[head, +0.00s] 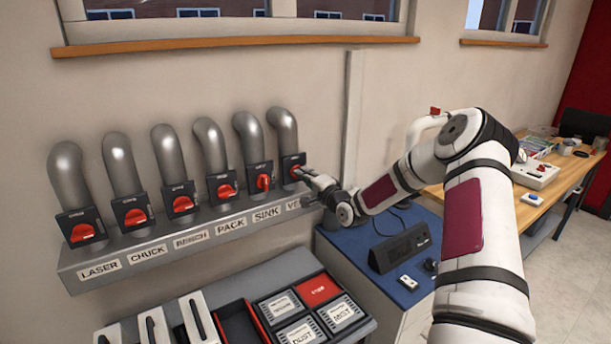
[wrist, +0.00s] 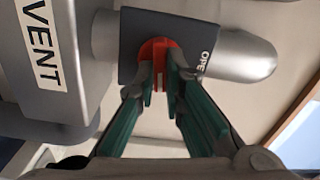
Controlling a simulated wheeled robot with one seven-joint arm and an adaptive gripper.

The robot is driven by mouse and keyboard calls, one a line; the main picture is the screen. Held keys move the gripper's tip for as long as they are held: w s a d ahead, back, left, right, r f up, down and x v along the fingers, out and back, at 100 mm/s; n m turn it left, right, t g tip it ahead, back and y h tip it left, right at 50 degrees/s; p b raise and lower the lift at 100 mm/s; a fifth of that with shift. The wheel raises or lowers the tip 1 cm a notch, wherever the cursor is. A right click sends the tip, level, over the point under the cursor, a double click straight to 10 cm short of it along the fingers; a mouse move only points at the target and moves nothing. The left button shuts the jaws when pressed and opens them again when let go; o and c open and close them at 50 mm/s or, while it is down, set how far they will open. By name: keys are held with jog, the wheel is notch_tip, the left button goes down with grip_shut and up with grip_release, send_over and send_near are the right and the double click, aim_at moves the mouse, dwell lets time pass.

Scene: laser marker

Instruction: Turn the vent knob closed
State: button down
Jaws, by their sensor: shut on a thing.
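The vent knob is a red knob on a dark square plate (head: 291,163), the rightmost in the row on the wall shelf. In the wrist view the red knob (wrist: 154,50) shows between and behind the fingertips. The "VENT" label (wrist: 40,45) and part of "OPEN" on the plate are readable there. My gripper (wrist: 161,75) has its green-sided fingers shut on the knob's grip. In the head view my gripper (head: 306,174) reaches the plate from the right and hides part of the knob.
Several other red knobs line the shelf, labelled LASER, CHUCK, PACK, SINK (head: 264,181) and others, each under a grey pipe. A blue-topped cabinet (head: 345,240) with a dark device (head: 398,250) stands below my arm. A tray of labelled blocks (head: 300,315) lies in front.

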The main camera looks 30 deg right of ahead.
jog(key=shift+f+m, duration=0.1)
jog(key=shift+m, duration=0.8)
jog(key=c, duration=1.7)
grip_release()
jog(key=s, duration=1.2)
jog(key=shift+d, duration=0.25)
